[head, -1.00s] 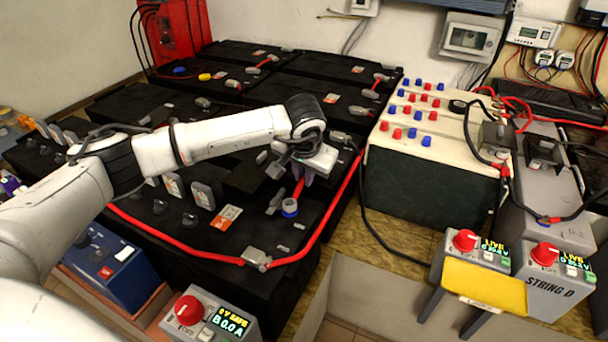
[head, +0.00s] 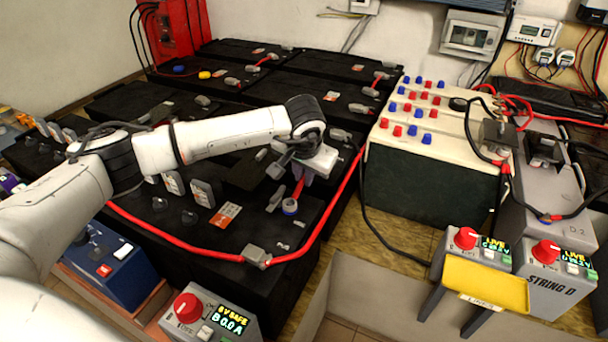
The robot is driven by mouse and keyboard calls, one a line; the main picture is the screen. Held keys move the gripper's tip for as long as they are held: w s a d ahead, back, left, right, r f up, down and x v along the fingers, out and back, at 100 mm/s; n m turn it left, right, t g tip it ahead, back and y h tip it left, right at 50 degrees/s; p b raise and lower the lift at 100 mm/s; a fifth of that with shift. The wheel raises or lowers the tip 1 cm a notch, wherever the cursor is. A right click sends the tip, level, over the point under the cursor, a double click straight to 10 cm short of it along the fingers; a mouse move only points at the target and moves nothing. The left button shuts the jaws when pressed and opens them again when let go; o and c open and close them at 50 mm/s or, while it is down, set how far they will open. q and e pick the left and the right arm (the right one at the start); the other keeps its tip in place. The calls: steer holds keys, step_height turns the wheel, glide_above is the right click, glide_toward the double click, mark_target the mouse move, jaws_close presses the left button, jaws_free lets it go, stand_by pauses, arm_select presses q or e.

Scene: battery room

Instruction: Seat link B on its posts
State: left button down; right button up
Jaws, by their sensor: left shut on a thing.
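My left gripper (head: 298,182) reaches over the front black battery block (head: 262,290) from the left, pointing down. It is shut on a small red link (head: 298,190), which I take for link B; only part of it shows below the fingers. My right gripper is not in view.
A red cable (head: 190,247) runs along the front block to a grey clamp (head: 256,255) and up its right side. A control box reading "0 V SAFE" (head: 210,318) stands in front. Cream batteries (head: 440,130) and live-marked boxes (head: 556,280) with a yellow tray (head: 485,284) stand at right.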

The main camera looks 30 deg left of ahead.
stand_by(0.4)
arm_select(q)
steer(key=c, duration=1.3)
jaws_free()
steer(key=shift+r+p, duration=2.85)
steer(key=shift+r, duration=1.15)
steer(key=shift+s+f, duration=0.1)
